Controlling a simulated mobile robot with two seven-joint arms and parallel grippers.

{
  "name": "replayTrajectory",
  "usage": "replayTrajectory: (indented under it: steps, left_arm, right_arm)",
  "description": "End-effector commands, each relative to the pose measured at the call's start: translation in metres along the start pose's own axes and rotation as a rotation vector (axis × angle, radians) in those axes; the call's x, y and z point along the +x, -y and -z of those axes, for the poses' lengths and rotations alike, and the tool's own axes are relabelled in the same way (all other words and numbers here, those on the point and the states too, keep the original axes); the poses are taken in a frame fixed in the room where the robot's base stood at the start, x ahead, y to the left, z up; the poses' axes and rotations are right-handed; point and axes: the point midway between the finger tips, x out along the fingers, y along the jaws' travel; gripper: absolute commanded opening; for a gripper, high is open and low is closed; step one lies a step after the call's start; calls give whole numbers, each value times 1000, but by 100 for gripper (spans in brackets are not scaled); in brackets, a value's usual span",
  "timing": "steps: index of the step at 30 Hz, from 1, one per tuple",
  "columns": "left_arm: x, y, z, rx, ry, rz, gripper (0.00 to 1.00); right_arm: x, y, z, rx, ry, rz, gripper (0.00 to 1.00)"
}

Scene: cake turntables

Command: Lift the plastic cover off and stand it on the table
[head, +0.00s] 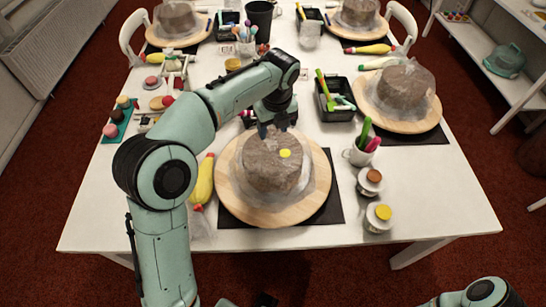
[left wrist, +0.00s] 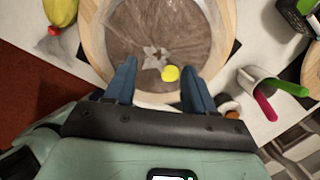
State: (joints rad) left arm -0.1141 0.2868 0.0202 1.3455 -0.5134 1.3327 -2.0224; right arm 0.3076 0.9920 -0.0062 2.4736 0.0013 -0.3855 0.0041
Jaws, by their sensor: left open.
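The clear plastic cover (head: 268,172) sits over a grey-brown cake on the front round wooden turntable (head: 310,205). A yellow disc (head: 285,153) shows on its top. In the left wrist view, the cover (left wrist: 145,28) has crinkled, shiny film in the middle, beside the yellow disc (left wrist: 170,73). My left gripper (head: 274,131) is over the far part of the cover, pointing down. In the left wrist view its two blue fingers (left wrist: 157,66) are spread apart with the disc between them in the picture. I cannot tell whether they touch the cover. My right gripper is out of view.
A yellow piping bag (head: 203,182) lies left of the turntable. A cup with coloured tools (head: 360,155) and two small jars (head: 378,217) stand right of it. Another covered cake on a turntable (head: 400,115) is behind right. The front right tabletop (head: 440,205) is clear.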

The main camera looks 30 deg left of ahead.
Motion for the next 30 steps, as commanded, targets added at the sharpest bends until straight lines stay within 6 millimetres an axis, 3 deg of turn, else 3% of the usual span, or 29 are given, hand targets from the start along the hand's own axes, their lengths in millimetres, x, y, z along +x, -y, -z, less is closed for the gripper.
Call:
replayTrajectory:
  steps: [5, 13, 22, 23, 27, 30]
  left_arm:
    - [13, 0, 2, 0, 0, -1, 55]
    - [50, 0, 8, -1, 0, 0, 55]
    - [55, 0, 8, -1, 1, 2, 55]
    - [55, 0, 8, -1, 1, 2, 48]
    - [55, 0, 8, -1, 0, 2, 3]
    - [55, 0, 8, -1, 1, 2, 0]
  right_arm:
    - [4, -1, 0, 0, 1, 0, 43]
    - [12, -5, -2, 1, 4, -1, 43]
    - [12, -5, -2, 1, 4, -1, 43]
    - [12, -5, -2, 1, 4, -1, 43]
    - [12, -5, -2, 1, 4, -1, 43]
    - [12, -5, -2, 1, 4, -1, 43]
